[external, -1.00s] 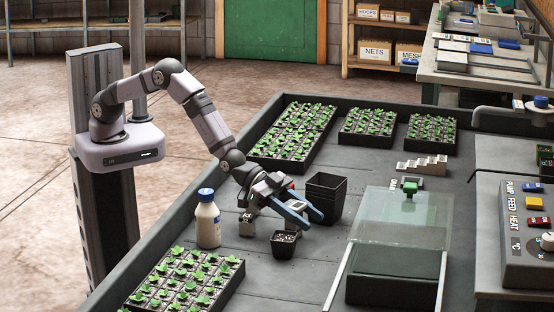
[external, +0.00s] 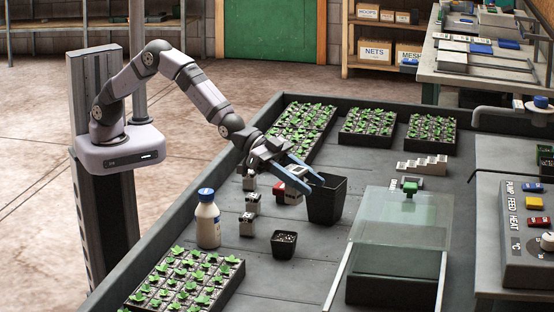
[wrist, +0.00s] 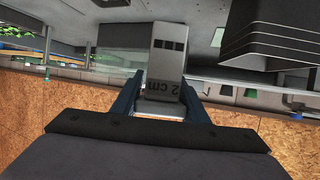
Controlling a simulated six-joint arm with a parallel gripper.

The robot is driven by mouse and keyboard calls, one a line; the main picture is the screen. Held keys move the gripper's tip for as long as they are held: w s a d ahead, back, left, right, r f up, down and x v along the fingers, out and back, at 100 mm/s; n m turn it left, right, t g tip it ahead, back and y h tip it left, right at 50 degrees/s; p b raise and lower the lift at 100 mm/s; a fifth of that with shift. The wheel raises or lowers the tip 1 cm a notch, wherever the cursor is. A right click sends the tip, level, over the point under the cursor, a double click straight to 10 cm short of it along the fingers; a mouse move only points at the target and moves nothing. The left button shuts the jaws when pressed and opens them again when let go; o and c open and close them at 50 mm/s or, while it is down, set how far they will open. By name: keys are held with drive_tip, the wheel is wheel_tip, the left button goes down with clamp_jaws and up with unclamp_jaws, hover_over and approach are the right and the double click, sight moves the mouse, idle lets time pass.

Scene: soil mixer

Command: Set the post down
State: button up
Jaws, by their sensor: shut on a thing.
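In the wrist view, a grey post (wrist: 166,62) with "2 cm" printed on it stands between my two dark blue fingers. My gripper (external: 312,177) is shut on it, and its fingers also show in the wrist view (wrist: 161,88). In the external view the gripper is raised above the bench, with its fingertips close to the rim of the black pot stack (external: 327,202). The held post is mostly hidden there by the fingers. I cannot tell the gap between the fingertips and the pot rim.
A small soil pot (external: 284,244), a white bottle (external: 207,222) and seedling trays (external: 186,283) are around. Bare bench lies in front.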

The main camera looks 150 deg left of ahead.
wheel_tip(320, 180, up, 6)
drive_tip(key=s+a+n+g+y, duration=0.1)
drive_tip(key=s+a, duration=0.5)
drive_tip(key=s, duration=0.3)
drive_tip(key=s+a+n+g+y, duration=0.1)
drive_tip(key=s+a+n+y, duration=0.1)
drive_tip(key=s+a, duration=0.5)
drive_tip(key=s+a+n+y, duration=0.1)
drive_tip(key=s+a, duration=0.3)
drive_tip(key=s, duration=0.8)
drive_tip(key=shift+s+a+f, duration=0.1)
drive_tip(key=shift+f, duration=7.75)
drive_tip(key=shift+f, duration=0.2)
drive_tip(key=o, duration=1.1)
drive_tip(key=shift+g, duration=0.3)
